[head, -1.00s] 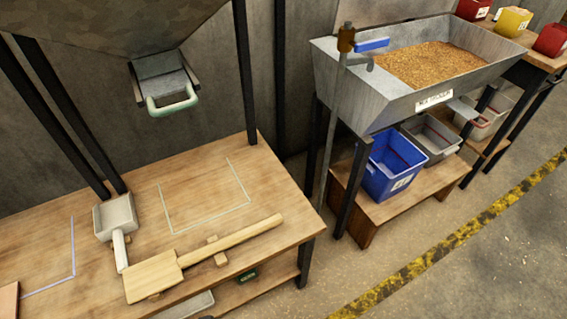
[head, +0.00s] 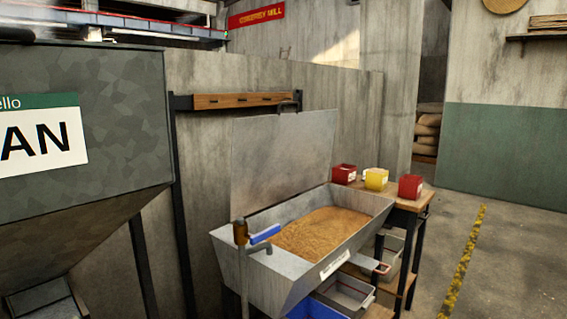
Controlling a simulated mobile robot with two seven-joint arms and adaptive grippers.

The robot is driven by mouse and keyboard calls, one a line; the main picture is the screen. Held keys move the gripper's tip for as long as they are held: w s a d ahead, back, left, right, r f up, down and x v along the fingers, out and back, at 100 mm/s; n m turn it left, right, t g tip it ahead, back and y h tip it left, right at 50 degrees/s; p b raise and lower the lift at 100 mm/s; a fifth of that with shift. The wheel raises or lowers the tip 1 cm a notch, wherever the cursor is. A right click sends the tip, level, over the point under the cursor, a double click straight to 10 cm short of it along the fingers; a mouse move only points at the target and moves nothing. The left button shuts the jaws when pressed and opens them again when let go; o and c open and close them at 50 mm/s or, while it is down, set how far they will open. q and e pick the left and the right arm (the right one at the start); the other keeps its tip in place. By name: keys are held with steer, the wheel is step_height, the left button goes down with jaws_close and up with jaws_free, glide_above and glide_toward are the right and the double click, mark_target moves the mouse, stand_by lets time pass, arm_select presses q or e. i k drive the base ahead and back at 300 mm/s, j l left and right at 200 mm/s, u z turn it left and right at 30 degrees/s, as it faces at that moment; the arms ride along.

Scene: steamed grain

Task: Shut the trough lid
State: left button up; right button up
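The metal trough (head: 290,282) stands right of centre in the head view, with brown grain (head: 322,233) in it. Its lid (head: 283,165) is a flat grey sheet that stands up behind the trough's back edge, so the trough is open on top. A dark handle (head: 289,104) shows at the lid's top edge. Neither of my grippers shows in the head view.
A tap with a blue lever (head: 264,234) stands at the trough's front left corner. A grey hopper (head: 120,140) fills the left side. Red and yellow containers (head: 375,179) stand on a bench at right. Bins (head: 345,293) sit below the trough. Floor at right is clear.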

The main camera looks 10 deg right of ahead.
mark_target(275, 158)
steer(key=i+l+u, duration=0.1)
steer(key=l+u, duration=0.15)
steer(key=u, duration=0.2)
steer(key=l+u, duration=0.6)
steer(key=u, duration=0.25)
steer(key=l+u, duration=0.4)
steer(key=i+j, duration=0.05)
steer(key=j, duration=0.05)
